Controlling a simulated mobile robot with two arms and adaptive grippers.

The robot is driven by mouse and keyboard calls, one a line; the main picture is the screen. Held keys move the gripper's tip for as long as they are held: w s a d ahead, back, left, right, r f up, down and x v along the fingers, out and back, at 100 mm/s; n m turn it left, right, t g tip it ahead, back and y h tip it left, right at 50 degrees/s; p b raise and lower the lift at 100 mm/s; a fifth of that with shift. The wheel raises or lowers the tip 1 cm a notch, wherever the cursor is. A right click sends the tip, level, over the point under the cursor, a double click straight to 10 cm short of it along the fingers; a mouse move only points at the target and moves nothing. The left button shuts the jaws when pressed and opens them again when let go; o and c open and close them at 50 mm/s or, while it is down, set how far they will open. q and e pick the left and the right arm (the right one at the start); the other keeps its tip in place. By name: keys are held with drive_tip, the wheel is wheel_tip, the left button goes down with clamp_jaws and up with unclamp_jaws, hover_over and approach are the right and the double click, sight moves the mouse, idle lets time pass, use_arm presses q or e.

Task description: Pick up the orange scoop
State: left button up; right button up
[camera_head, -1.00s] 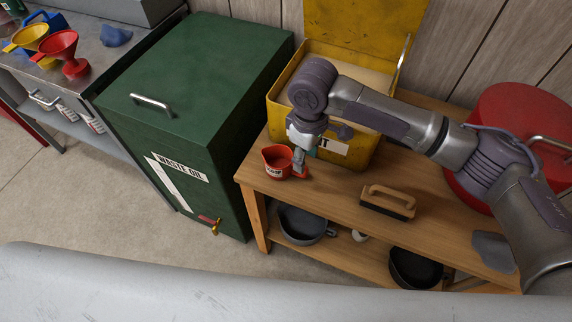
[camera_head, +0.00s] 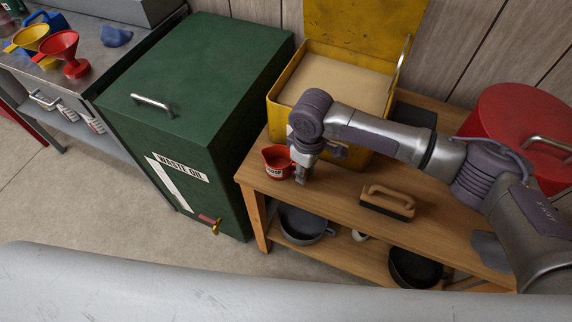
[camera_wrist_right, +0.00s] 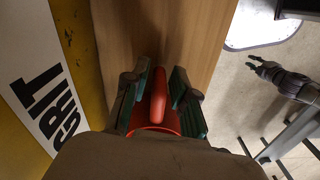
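The orange scoop (camera_head: 275,163) sits on the front left part of the wooden bench top (camera_head: 335,185), in front of the yellow grit bin. My right gripper (camera_head: 301,176) is down at the scoop's handle side. In the right wrist view, its green-padded fingers (camera_wrist_right: 158,100) stand apart, with the scoop's handle (camera_wrist_right: 159,92) between them and gaps on both sides. The scoop's bowl is mostly hidden there by the gripper body. What looks like my left gripper (camera_wrist_right: 265,69) shows small at the right of that view, away from the scoop.
The yellow bin (camera_head: 277,122), labelled GRIT, stands open behind the scoop. A green waste oil cabinet (camera_head: 190,110) is close on the left. A brush (camera_head: 388,202) lies right of the scoop, and a red drum (camera_head: 500,110) stands farther right. Pans sit on the lower shelf.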

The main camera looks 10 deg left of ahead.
clamp_jaws()
drive_tip(key=shift+r, duration=0.1)
